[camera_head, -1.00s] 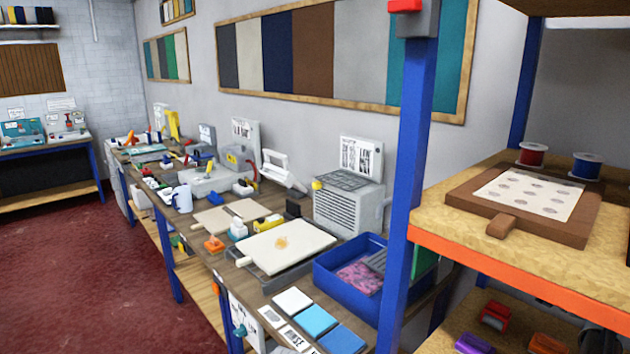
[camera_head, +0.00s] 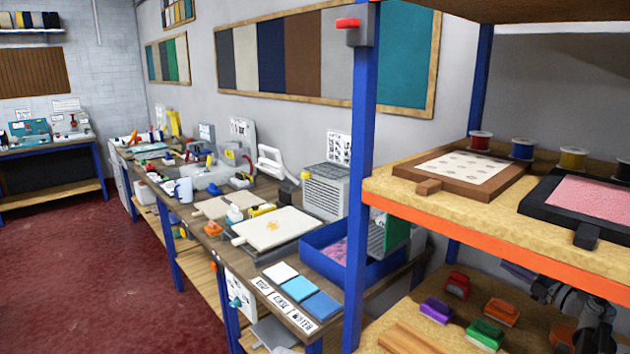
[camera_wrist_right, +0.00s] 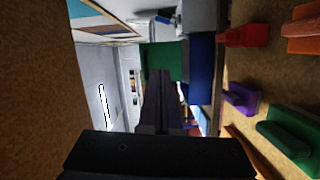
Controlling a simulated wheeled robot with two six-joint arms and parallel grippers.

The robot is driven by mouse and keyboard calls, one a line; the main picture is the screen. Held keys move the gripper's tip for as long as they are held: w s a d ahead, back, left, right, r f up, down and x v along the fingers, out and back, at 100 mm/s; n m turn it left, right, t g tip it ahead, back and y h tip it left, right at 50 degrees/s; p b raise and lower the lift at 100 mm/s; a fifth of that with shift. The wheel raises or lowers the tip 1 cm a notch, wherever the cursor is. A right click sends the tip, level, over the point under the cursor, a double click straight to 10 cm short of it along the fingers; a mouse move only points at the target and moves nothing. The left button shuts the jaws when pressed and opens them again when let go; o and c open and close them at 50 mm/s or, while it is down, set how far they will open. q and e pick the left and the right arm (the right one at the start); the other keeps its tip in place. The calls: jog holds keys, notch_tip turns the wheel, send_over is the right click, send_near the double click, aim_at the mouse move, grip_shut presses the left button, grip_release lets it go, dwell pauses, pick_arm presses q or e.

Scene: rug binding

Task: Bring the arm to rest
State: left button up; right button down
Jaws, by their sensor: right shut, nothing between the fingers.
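My right gripper (camera_head: 517,270) is at the lower right of the head view, under the upper shelf board and above the lower shelf. Its dark fingers also show in the right wrist view (camera_wrist_right: 160,100), closed together with nothing between them. Part of my dark right arm (camera_head: 590,318) shows beside it, cut off by the picture's edge. My left gripper is in neither view.
The orange-edged upper shelf (camera_head: 470,236) is above the gripper. The lower shelf holds purple (camera_head: 436,310), green (camera_head: 485,333), orange (camera_head: 502,312) and red (camera_head: 457,285) blocks. A blue post (camera_head: 361,180) stands left. A blue tray (camera_head: 375,268) sits on the workbench.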

jog(key=w+a+r+m+t+h+p, duration=0.1)
jog(key=w+a+r+m+h, duration=0.1)
jog(key=w+a+m+h, duration=0.35)
jog(key=w+a+r+m+t+h, duration=0.1)
jog(key=w+a+m+h, duration=0.2)
jog(key=a+m+h, duration=0.4)
jog(key=s+a+f+m+g, duration=0.2)
jog(key=s+a+f+g, duration=0.1)
jog(key=a, duration=0.4)
jog(key=s+a+f+m+g+y, duration=0.1)
jog(key=s+a+f+g, duration=0.3)
jog(key=a+f, duration=0.4)
jog(key=s+a+f+m+g+p, duration=0.1)
jog(key=s+a+f+m+g, duration=0.2)
jog(key=s+a+f, duration=0.2)
jog(key=shift+s+a+f+m, duration=0.2)
jog(key=shift+s+a, duration=0.1)
jog(key=shift+a, duration=0.45)
jog(key=shift+s+a+f+m, duration=0.15)
jog(key=shift+s+a, duration=0.15)
jog(key=shift+a, duration=0.4)
jog(key=s+a+f+n+g+y, duration=0.1)
jog(key=s+a+f+g, duration=0.1)
jog(key=s+a+g, duration=0.2)
jog(key=s+a+f+g+y, duration=0.2)
jog(key=s+a, duration=0.9)
jog(key=s, duration=0.7)
jog(key=shift+f+n+g, duration=0.4)
jog(key=shift+f+g, duration=0.4)
jog(key=shift+g, duration=0.4)
